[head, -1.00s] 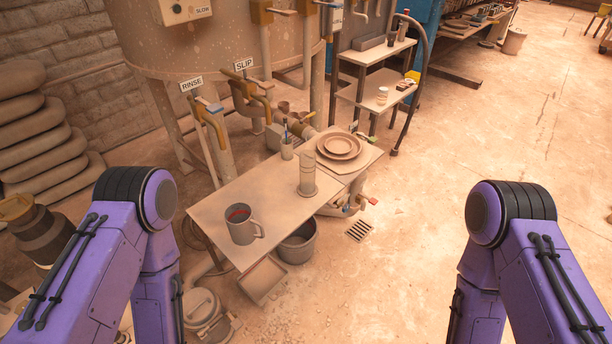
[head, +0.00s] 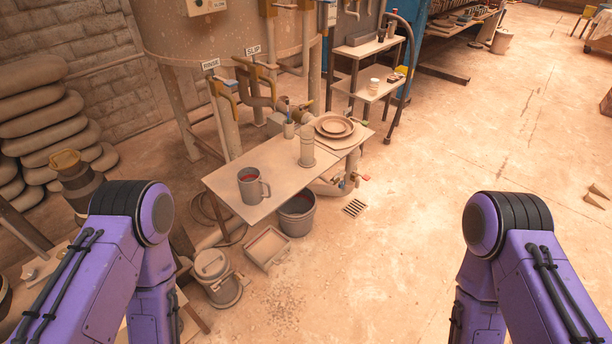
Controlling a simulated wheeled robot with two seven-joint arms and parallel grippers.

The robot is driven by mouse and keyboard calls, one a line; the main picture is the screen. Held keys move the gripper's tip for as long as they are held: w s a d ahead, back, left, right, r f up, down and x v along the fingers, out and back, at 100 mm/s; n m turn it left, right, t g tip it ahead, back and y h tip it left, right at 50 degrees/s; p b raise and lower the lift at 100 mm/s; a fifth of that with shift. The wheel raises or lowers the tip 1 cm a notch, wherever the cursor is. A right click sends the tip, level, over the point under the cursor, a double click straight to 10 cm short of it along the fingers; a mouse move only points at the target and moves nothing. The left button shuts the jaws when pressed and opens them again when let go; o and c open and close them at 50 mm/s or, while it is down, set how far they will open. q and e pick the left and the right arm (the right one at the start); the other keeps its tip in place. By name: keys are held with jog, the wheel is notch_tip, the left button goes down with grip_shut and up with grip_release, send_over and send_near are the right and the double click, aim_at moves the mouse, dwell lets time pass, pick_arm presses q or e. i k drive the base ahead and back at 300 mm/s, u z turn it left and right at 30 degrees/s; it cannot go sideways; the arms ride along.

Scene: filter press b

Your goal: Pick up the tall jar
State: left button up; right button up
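The tall jar (head: 307,146), a slim beige-grey cylinder, stands upright near the middle of a low work table (head: 232,182). A grey mug (head: 251,189) with something red in it stands at the table's near left end. Stacked brown plates (head: 335,127) lie behind the jar to the right. A small cup with a brush or pen (head: 289,129) stands behind it to the left. My two purple arms show at the lower left and lower right, well short of the table. Neither gripper is in view.
A bucket (head: 297,214), a tray (head: 268,248) and a lidded can (head: 217,277) stand on the floor before the table. A large tank (head: 230,40) with pipes stands behind. A shelf stand (head: 368,88) is at the back. The floor (head: 400,250) at right is clear.

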aim_at(307, 159)
jog(key=z, duration=0.4)
jog(key=k, duration=0.2)
jog(key=u, duration=1.15)
jog(key=i, duration=0.9)
jog(key=z, duration=0.75)
jog(key=i, duration=0.55)
jog(key=z, duration=0.7)
